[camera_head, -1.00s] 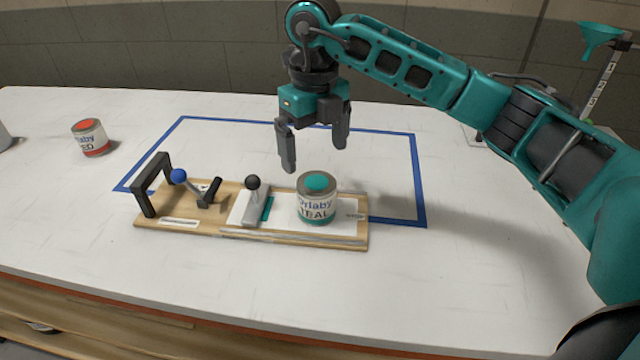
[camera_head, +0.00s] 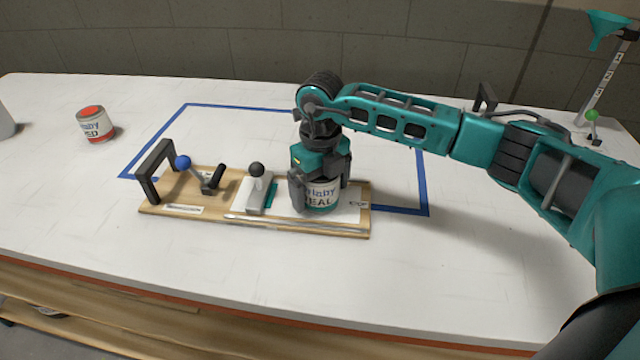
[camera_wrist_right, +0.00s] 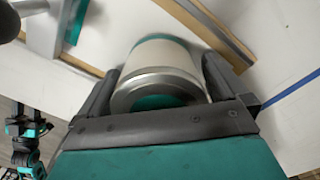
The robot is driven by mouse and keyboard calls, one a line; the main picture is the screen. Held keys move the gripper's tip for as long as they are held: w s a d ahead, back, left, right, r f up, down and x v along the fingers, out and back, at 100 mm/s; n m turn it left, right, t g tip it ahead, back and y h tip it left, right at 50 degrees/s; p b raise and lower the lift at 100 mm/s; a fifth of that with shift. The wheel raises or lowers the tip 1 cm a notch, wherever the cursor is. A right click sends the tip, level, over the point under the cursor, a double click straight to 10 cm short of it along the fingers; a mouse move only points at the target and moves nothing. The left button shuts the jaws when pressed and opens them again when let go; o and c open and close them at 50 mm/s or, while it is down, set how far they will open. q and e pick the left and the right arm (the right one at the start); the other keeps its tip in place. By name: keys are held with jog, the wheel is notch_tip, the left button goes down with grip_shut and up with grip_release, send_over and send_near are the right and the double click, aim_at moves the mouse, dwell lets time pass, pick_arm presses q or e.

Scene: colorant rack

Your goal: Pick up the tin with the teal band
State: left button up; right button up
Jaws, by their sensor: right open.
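The tin with the teal band (camera_head: 322,194) stands upright on the right part of a wooden board (camera_head: 230,222). Its label partly reads "EAL", and its top is hidden by my gripper in the head view. My right gripper (camera_head: 320,190) is lowered over it, fingers open on either side. In the right wrist view the tin (camera_wrist_right: 165,62) shows its metal rim and teal lid between the two fingers of the gripper (camera_wrist_right: 160,85). I cannot tell whether the fingers touch it. My left gripper is not in view.
A lever with a black knob (camera_head: 257,170) stands just left of the tin. Farther left are a blue-knobbed lever (camera_head: 184,163) and a black bracket (camera_head: 154,172). A red tin (camera_head: 95,125) stands at the far left. Blue tape (camera_head: 425,180) outlines a mostly clear table area.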

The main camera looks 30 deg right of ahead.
jog(key=shift+f, duration=0.1)
jog(key=c, duration=1.1)
